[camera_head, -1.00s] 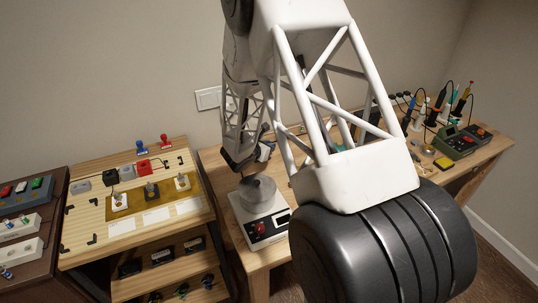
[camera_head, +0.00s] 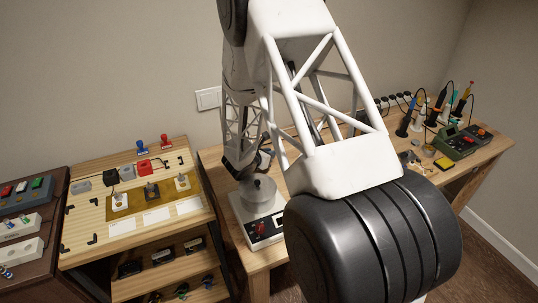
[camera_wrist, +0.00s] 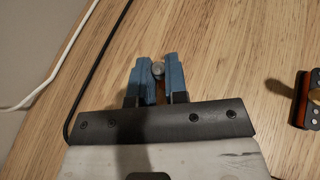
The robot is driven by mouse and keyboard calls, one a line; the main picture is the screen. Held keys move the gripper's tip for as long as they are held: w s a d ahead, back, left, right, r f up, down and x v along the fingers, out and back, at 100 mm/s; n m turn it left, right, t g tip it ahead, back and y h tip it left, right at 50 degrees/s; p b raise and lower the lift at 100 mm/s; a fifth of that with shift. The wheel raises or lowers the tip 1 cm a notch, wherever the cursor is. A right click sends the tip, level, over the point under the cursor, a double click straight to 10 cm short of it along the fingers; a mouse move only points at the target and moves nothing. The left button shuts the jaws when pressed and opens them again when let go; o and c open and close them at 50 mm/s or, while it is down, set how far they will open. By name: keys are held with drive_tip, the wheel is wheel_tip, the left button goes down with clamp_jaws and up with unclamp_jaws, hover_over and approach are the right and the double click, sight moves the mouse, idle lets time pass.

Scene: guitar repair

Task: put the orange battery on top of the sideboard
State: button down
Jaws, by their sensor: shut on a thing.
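My gripper (camera_wrist: 158,70) shows at close range in the wrist view, its blue fingers shut around a small upright thing. That thing, the orange battery (camera_wrist: 159,72), shows a round silvery end and a narrow orange-brown strip; the fingers hide most of it. Pale wood lies beneath, but I cannot tell whether the battery touches it. In the head view my gripper (camera_head: 263,160) is small and partly hidden, behind the scale. At the left stand a dark brown cabinet (camera_head: 58,195) and a light wood unit with shelves (camera_head: 80,240); I cannot tell which is the sideboard.
A white scale (camera_head: 262,229) with a grey round pot (camera_head: 258,190) stands on the workbench (camera_head: 480,160). Soldering tools crowd the bench's right end. A black cable (camera_wrist: 98,75) and an orange-and-black thing (camera_wrist: 304,100) lie near my gripper.

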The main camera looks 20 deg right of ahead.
drive_tip(key=shift+f, duration=0.15)
drive_tip(key=c, duration=1.1)
unclamp_jaws()
drive_tip(key=shift+c, duration=0.2)
drive_tip(key=shift+v, duration=0.9)
drive_tip(key=v, duration=1)
drive_tip(key=shift+a+r, duration=0.1)
drive_tip(key=shift+r, duration=0.15)
drive_tip(key=shift+o, duration=0.2)
